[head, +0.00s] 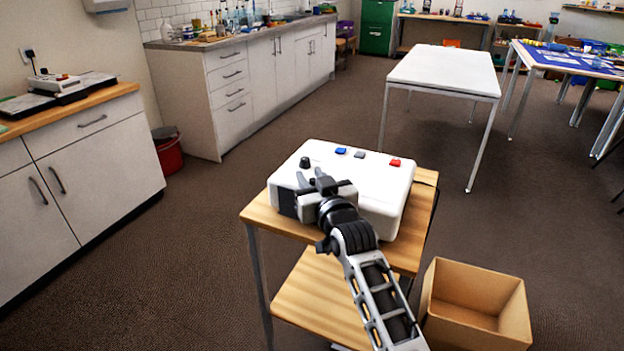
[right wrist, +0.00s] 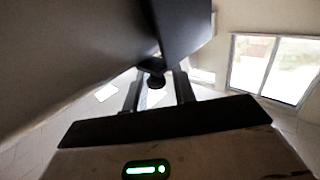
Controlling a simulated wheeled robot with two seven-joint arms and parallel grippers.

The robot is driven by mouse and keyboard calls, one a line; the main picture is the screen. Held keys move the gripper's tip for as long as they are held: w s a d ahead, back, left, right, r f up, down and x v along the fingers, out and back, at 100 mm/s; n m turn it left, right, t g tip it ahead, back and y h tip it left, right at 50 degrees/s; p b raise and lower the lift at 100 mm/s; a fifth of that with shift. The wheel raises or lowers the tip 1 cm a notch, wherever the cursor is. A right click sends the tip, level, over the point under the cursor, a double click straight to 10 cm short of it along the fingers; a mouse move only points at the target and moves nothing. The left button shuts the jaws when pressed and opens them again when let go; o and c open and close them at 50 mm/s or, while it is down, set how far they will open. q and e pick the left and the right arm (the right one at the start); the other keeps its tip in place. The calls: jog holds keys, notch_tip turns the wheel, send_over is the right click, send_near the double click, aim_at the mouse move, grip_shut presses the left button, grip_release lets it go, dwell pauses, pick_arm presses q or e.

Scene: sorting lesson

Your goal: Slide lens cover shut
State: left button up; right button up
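A white projector-like box (head: 365,185) sits on a small wooden table. Its near-left face has a dark panel (head: 286,203), partly hidden by my gripper; I cannot tell whether this is the lens cover. My right gripper (head: 312,180) is at that face, its two dark fingers pointing up and away. In the right wrist view the fingers (right wrist: 159,92) stand apart, with a small black knob-like part (right wrist: 156,80) beyond or between them. Contact is not clear. The lens itself is not clearly visible. My left gripper is out of view.
The wooden table (head: 262,214) has a lower shelf. A black knob (head: 305,162) and blue, grey and red buttons are on the box top. An open cardboard box (head: 470,325) stands at the right. A white table (head: 445,70) stands behind; floor at the left is clear.

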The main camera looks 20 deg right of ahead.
jog(key=shift+o, duration=0.2)
jog(key=s, duration=1.5)
jog(key=shift+s, duration=0.4)
jog(key=s+a+f+n+g+y, duration=0.1)
jog(key=s+a+f+g, duration=0.2)
jog(key=s+f, duration=0.5)
jog(key=s+a+f+n+g+y, duration=0.1)
jog(key=s+a+f+g+y, duration=0.1)
jog(key=s+f, duration=0.5)
notch_tip(320, 180, down, 4)
jog(key=shift+s+a+f+g, duration=0.15)
jog(key=shift+s+a+g, duration=0.2)
jog(key=shift+a+g, duration=0.7)
jog(key=shift+w+d, duration=0.1)
